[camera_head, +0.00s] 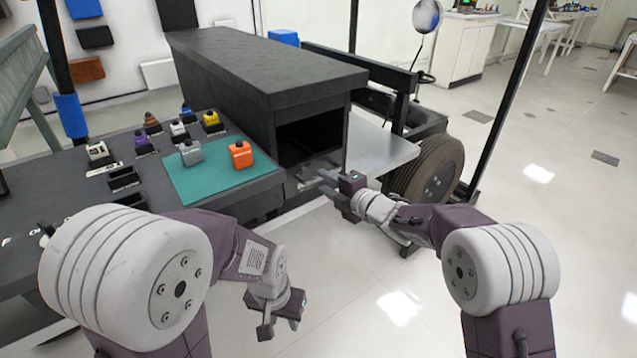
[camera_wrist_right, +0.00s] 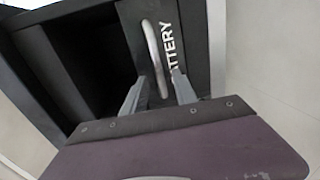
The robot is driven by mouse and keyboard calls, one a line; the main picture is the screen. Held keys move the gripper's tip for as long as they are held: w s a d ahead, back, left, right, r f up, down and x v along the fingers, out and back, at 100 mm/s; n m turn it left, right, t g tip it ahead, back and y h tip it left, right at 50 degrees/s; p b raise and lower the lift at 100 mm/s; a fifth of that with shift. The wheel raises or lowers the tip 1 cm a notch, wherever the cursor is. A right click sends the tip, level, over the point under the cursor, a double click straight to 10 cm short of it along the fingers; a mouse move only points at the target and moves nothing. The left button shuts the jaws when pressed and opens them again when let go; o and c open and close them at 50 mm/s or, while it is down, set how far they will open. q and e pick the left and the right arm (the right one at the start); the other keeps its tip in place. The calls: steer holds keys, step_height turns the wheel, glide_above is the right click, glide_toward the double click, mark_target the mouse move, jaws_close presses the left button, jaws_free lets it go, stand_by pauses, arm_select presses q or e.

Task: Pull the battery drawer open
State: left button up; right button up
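The battery drawer front (camera_wrist_right: 187,55) is a dark panel with white lettering, partly readable as BATTERY, in the right wrist view. Its pale bar handle (camera_wrist_right: 152,48) runs lengthwise on the panel. My right gripper (camera_wrist_right: 158,88) is open, with its fingers on either side of the handle's near end; gaps show, and contact cannot be told. In the head view, my right gripper (camera_head: 318,184) is low beside the dark chassis (camera_head: 262,75), where the drawer front is hard to make out. My left gripper (camera_head: 281,328) is open and empty over the floor.
A dark open bay (camera_head: 310,138) is in the chassis end. A grey plate (camera_head: 376,148) and wheel (camera_head: 430,170) are to its right. The bench at left holds a green mat (camera_head: 215,178) with an orange block (camera_head: 241,154) and grey block (camera_head: 191,152). Floor in front is clear.

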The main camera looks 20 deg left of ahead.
mark_target(318, 179)
steer(key=shift+x, duration=1.9)
jaws_close()
